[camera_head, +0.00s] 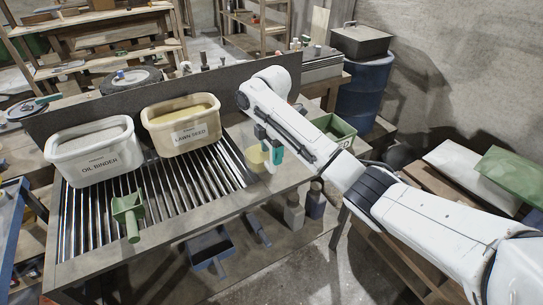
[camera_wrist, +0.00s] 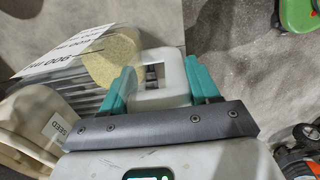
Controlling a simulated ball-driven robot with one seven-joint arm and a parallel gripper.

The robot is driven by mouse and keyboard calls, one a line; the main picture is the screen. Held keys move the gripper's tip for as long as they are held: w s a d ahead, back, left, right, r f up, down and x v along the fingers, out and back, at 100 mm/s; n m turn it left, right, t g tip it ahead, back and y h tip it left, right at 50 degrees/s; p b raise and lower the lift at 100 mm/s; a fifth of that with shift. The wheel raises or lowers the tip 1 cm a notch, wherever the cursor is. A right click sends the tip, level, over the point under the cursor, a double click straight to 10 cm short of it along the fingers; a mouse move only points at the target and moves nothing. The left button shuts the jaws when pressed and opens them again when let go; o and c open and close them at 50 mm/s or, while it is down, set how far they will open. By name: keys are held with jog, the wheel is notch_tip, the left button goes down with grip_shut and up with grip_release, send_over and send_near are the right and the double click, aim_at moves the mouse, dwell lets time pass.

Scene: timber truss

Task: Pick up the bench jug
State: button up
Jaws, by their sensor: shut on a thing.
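The bench jug (camera_head: 255,160) is pale and see-through, with yellowish grainy stuff in it, at the right end of the slatted bench. In the wrist view, the jug (camera_wrist: 85,72) shows ml markings on its side and a white loop handle (camera_wrist: 172,70). My gripper (camera_head: 268,146) has its teal fingers on both sides of the handle. In the wrist view, my gripper (camera_wrist: 158,85) is shut on that handle. Whether the jug touches the bench or hangs just above it, I cannot tell. Its lower part is mostly hidden.
An oil binder tub (camera_head: 93,160) and a lawn seed tub (camera_head: 183,130) stand on the slatted bench (camera_head: 160,205). A green scoop (camera_head: 128,212) lies near its front edge. A green box (camera_head: 337,130) stands behind my arm. Bottles (camera_head: 294,212) are below the bench's right end.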

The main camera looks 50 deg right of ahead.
jog(key=s+a+r+p, duration=0.6)
jog(key=s+r+p, duration=0.2)
jog(key=s+r, duration=0.2)
jog(key=shift+s+a+p, duration=0.3)
jog(key=shift+s+a, duration=0.1)
jog(key=shift+s, duration=0.65)
